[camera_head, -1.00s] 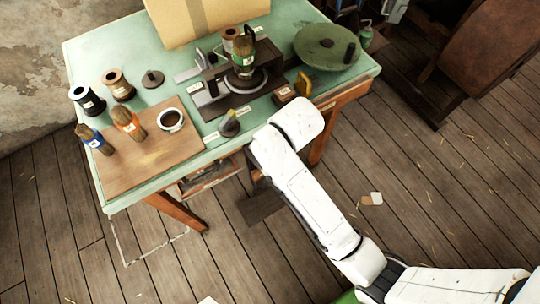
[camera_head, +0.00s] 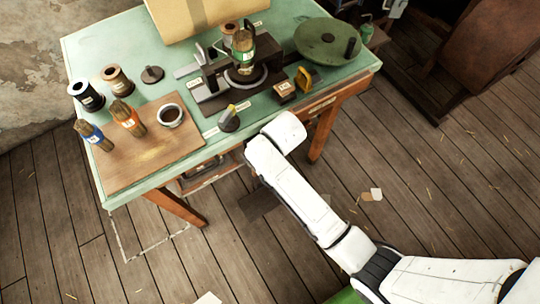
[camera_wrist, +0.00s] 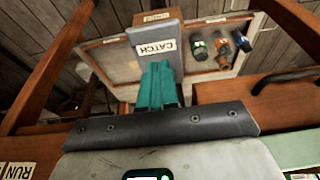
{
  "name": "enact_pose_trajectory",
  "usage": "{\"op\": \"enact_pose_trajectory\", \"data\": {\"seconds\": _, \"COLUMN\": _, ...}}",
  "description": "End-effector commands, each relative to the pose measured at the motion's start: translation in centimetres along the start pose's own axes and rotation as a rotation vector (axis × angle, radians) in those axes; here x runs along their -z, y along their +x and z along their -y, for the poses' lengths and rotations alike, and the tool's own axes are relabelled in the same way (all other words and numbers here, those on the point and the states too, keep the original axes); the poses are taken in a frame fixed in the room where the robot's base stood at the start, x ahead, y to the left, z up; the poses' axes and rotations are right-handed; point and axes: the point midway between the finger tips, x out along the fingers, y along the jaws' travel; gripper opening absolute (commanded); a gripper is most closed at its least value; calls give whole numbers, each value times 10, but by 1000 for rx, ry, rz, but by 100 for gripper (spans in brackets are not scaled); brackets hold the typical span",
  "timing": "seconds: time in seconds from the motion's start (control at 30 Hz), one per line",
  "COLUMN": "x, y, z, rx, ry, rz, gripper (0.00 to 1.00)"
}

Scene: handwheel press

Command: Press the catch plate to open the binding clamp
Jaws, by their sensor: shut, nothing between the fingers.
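The catch plate (camera_wrist: 168,27), a grey plate with a white CATCH label, shows at the top middle of the wrist view. My gripper (camera_wrist: 160,68) has teal fingers closed together with nothing between them. Its fingertips overlap the lower part of the plate, just below the label. I cannot tell whether they touch it. In the head view my gripper is hidden behind my white arm, near the table's front edge, and I cannot make out the catch plate there. I cannot identify the binding clamp for certain in either view.
The green table (camera_head: 225,147) carries a dark press base, a round green wheel (camera_head: 327,43), spools and a wooden board (camera_head: 150,158) with brushes and a cup. In the wrist view, wooden beams flank the plate and a tray holds several bottles (camera_wrist: 222,44).

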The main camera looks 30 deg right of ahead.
Motion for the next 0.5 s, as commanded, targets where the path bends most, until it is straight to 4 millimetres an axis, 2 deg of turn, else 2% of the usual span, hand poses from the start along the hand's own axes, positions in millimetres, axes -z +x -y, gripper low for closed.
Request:
{"op": "enact_pose_trajectory", "data": {"seconds": 0.2, "x": -8, "y": 28, "z": 0, "rx": -1, "ry": 0, "rz": 1, "gripper": 0}}
{"op": "enact_pose_trajectory", "data": {"seconds": 0.5, "x": -11, "y": 39, "z": 0, "rx": 0, "ry": 0, "rz": -1, "gripper": 0}}
